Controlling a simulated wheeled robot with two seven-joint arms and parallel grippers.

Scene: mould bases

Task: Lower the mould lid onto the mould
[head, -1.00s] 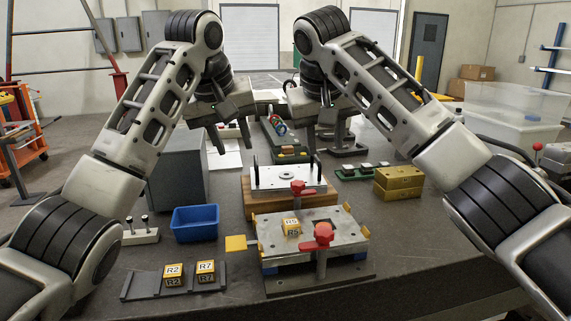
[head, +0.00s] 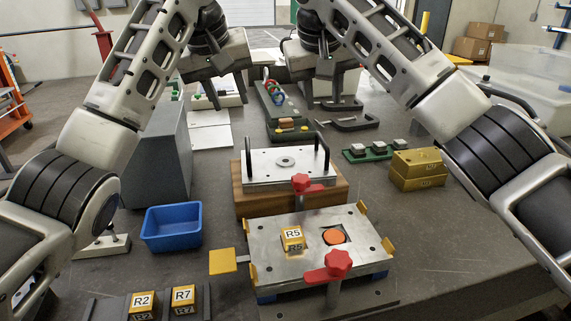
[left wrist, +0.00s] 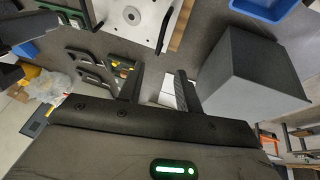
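The mould lid (head: 262,170), a pale metal plate with two upright black handles and a central ring, lies on a wooden block. In front of it is the mould (head: 290,262), a metal plate with a yellow R5 block (head: 292,240) and an orange disc (head: 334,236) in a round recess. My left gripper (head: 226,94) is open and empty, above and behind the lid toward the left. My right gripper (head: 322,92) is open and empty, behind the lid toward the right. The left wrist view shows the left fingers (left wrist: 160,92) apart and part of the lid (left wrist: 132,25).
Red-knobbed clamps (head: 336,264) stand at the mould's front and back. A blue bin (head: 171,227) and a grey box (head: 160,155) are left. Brass blocks (head: 417,170) are right. R2 and R7 blocks (head: 184,296) sit front left. Bare table lies right of the mould.

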